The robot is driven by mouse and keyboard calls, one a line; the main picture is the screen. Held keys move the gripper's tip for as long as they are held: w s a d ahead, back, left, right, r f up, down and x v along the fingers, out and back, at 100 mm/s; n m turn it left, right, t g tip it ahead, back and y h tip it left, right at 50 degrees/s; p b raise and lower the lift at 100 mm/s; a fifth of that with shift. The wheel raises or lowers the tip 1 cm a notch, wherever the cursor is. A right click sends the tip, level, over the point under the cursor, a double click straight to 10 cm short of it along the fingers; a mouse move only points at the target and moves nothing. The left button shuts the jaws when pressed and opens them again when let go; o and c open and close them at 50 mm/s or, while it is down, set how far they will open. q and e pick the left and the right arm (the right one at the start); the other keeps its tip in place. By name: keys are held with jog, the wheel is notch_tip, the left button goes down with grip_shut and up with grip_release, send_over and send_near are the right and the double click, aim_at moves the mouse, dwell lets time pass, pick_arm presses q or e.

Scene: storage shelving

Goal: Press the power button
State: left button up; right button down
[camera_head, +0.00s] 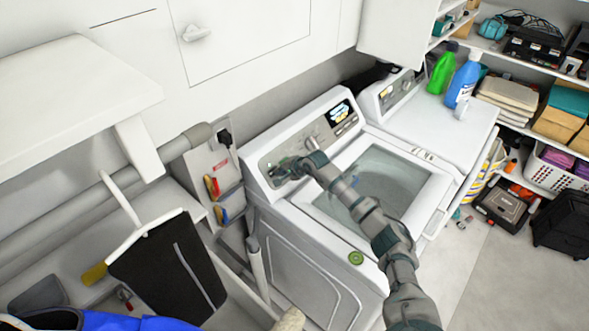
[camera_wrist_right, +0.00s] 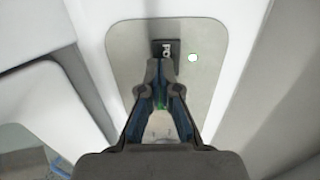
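The power button (camera_wrist_right: 166,47) is a small dark rectangle with light lettering, on the grey control panel of the washing machine. In the right wrist view it lies right at the tips of my right gripper (camera_wrist_right: 160,64), whose fingers come together and hold nothing. I cannot tell if the tips touch the button. In the head view my right gripper (camera_head: 277,175) is at the left end of the washer's control panel (camera_head: 308,141) and hides the button there. My left gripper is not in view.
The washer's lid (camera_head: 380,180) lies below my right arm. A second white machine (camera_head: 440,125) stands to the right, with a green bottle (camera_head: 441,70) and blue bottle (camera_head: 464,80) on it. A wall-mounted holder (camera_head: 215,175) with tools is left of the washer.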

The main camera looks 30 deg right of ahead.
pick_arm(q)
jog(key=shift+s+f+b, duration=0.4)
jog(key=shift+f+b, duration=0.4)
jog(key=shift+b, duration=0.2)
pick_arm(e)
jog(key=v, duration=1.2)
jog(key=shift+r, duration=0.2)
jog(key=shift+w+a, duration=0.15)
jog(key=shift+a, duration=0.05)
